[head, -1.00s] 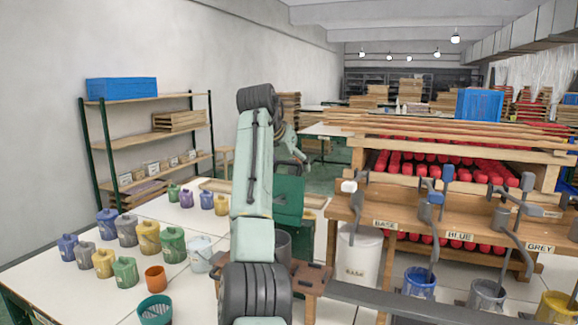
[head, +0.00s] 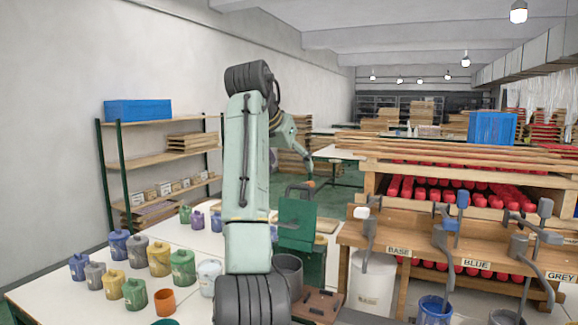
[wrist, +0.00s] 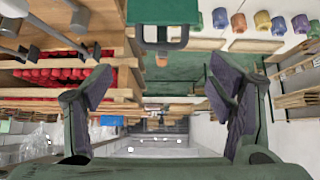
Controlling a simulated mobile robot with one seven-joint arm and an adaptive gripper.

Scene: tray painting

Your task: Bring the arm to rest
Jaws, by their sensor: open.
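My arm rises in the middle of the head view and bends over at the top, with its far end reaching away from the camera. My gripper (wrist: 160,95) shows in the wrist view with its two dark fingers wide apart and nothing between them. In the head view the gripper is mostly hidden behind my arm. A green panel with a handle (head: 296,222) stands just right of my arm in the head view. It also shows at the top of the wrist view (wrist: 162,12), beyond the fingers and apart from them.
A white table (head: 60,300) at left carries several coloured pots (head: 159,260) and an orange cup (head: 164,302). At right a wooden bench (head: 420,240) holds dispensers above paint buckets (head: 434,310). A shelf (head: 160,160) stands by the left wall. The aisle behind is open.

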